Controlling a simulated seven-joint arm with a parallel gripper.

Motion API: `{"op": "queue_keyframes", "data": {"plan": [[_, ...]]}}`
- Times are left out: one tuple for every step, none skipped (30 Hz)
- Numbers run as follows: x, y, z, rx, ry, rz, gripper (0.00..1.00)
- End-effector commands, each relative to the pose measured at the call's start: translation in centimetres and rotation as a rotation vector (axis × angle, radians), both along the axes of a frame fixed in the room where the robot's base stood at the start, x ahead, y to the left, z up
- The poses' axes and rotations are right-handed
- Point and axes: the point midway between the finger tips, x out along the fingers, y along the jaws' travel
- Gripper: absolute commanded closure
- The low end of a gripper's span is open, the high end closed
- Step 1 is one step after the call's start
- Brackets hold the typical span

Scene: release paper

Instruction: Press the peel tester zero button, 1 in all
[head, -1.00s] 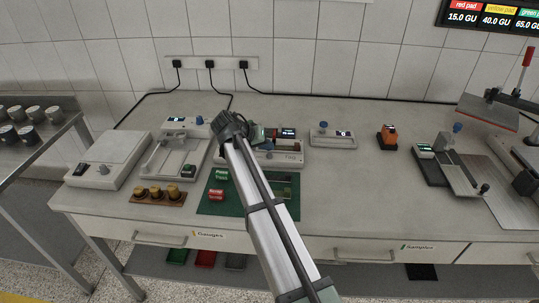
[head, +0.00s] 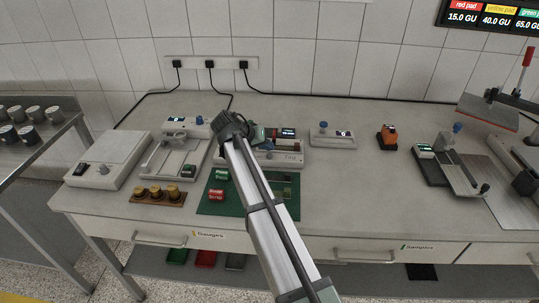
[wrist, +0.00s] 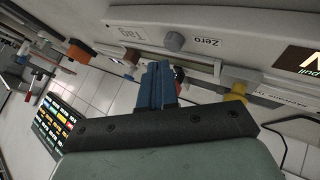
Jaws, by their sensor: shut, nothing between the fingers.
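The peel tester (head: 262,160) is the pale device behind my arm in the head view, partly hidden by it. In the wrist view its front panel (wrist: 255,30) shows upside down across the top, with the words Zero and Tag and a dark display at the right edge. The grey round zero button (wrist: 174,41) sits beside the word Zero. My gripper (wrist: 157,66) has its blue fingers shut and empty. In the picture its tips lie just below and left of the button, with a small gap. The head view does not show the fingertips.
A pale device with a flat bed (head: 160,160) stands left of my arm. A green mat (head: 208,205) with red and green blocks lies in front. A small grey device (head: 332,142) and an orange one (head: 387,139) stand right. The bench's middle right is clear.

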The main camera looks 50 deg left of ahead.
Motion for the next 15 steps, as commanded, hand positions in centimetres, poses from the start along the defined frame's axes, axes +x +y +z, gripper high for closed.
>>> {"op": "queue_keyframes", "data": {"plan": [[0.00, 0.00, 0.00, 0.000, 0.000, 0.000, 1.00], [0.00, 0.00, 0.00, 0.000, 0.000, 0.000, 1.00], [0.00, 0.00, 0.00, 0.000, 0.000, 0.000, 1.00], [0.00, 0.00, 0.00, 0.000, 0.000, 0.000, 1.00], [0.00, 0.00, 0.00, 0.000, 0.000, 0.000, 1.00], [0.00, 0.00, 0.00, 0.000, 0.000, 0.000, 1.00], [0.00, 0.00, 0.00, 0.000, 0.000, 0.000, 1.00], [0.00, 0.00, 0.00, 0.000, 0.000, 0.000, 1.00], [0.00, 0.00, -0.02, 0.000, 0.000, 0.000, 1.00], [0.00, -0.01, -0.05, 0.000, 0.000, 0.000, 1.00], [0.00, -0.01, -0.09, 0.000, 0.000, 0.000, 1.00], [-0.01, -0.01, -0.16, 0.000, 0.000, 0.000, 1.00], [0.00, -0.01, -0.25, 0.000, 0.000, 0.000, 1.00], [0.00, -0.01, -0.33, 0.000, 0.000, 0.000, 1.00], [0.00, 0.00, -0.46, 0.000, 0.000, 0.000, 1.00]]}}
